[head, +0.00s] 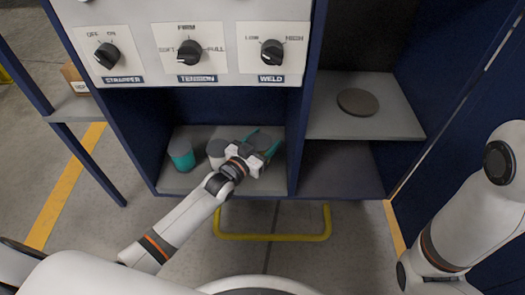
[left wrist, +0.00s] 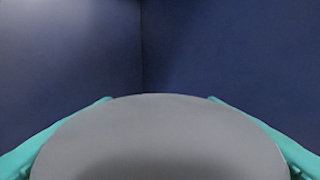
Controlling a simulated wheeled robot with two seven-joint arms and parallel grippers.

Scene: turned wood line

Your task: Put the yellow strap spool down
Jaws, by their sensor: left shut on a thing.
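My left gripper (head: 262,146) reaches into the lower left shelf bay, its teal fingers shut around a grey-topped round spool (head: 266,138). In the left wrist view the round grey top (left wrist: 160,140) of this spool fills the space between the two teal fingers. Its side is hidden, so I cannot tell whether it is yellow, or whether it rests on the shelf. A teal spool with a grey top (head: 181,155) and a pale grey one (head: 216,151) stand to the left on the same shelf (head: 190,182). My right gripper is out of the picture.
The control panel with several knobs (head: 190,52) overhangs the bay. Dark blue walls bound it at the sides and back. A dark round disc (head: 357,101) lies on the otherwise bare right shelf (head: 330,122). A yellow rail (head: 272,237) runs below the shelf front.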

